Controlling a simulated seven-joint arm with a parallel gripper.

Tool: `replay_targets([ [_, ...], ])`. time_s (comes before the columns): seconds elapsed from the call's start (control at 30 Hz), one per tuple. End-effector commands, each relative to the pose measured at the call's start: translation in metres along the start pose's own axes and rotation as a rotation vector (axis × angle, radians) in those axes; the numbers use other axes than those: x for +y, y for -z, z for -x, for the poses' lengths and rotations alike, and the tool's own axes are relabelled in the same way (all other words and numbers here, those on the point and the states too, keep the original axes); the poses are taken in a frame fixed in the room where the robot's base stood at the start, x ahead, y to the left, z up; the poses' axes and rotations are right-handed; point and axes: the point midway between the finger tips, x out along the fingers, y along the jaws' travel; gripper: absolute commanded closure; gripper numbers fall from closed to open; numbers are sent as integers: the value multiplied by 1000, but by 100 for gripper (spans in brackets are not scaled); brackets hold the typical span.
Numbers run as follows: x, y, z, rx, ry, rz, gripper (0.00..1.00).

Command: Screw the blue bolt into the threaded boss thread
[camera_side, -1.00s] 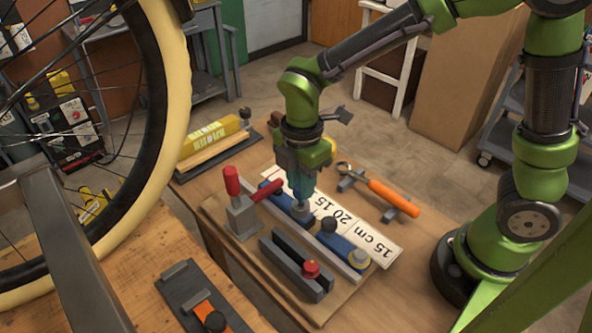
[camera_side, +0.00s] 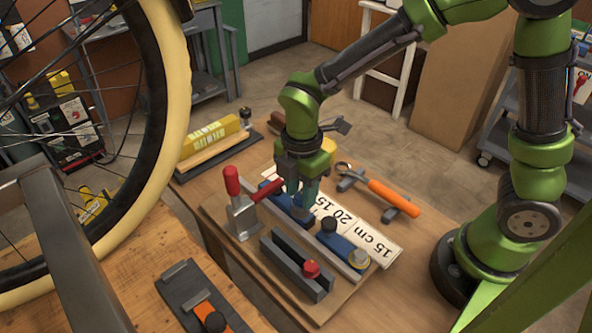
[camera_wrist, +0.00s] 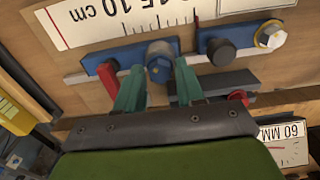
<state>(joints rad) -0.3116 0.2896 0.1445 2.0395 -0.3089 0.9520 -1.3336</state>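The blue bolt (camera_wrist: 158,68) shows in the wrist view, upright at the grey threaded boss (camera_wrist: 160,48) on a blue bar (camera_wrist: 110,60). How deep it sits in the thread cannot be told. My gripper (camera_wrist: 159,66) points down, its two green fingers spread on either side of the bolt. Narrow gaps seem to show between fingers and bolt. In the side view my gripper (camera_side: 303,212) is low over the blue bar, and its fingers hide the bolt and boss.
A black knob (camera_side: 328,226) and a silver bolt with a gold washer (camera_side: 358,259) stand on the blue bar nearby. A red-handled clamp (camera_side: 240,210) stands close on the left. A slotted grey block (camera_side: 292,265) lies in front. An orange-handled tool (camera_side: 392,196) lies behind right.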

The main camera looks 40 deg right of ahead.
Motion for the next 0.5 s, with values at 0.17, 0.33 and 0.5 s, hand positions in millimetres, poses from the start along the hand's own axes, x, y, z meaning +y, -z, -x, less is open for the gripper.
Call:
replay_targets([
  [0.17, 0, 0, 0, 0, 0, 0, 45],
  [0.33, 0, 0, 0, 0, 0, 0, 45],
  [0.5, 1, 0, 10, 0, -3, 0, 45],
])
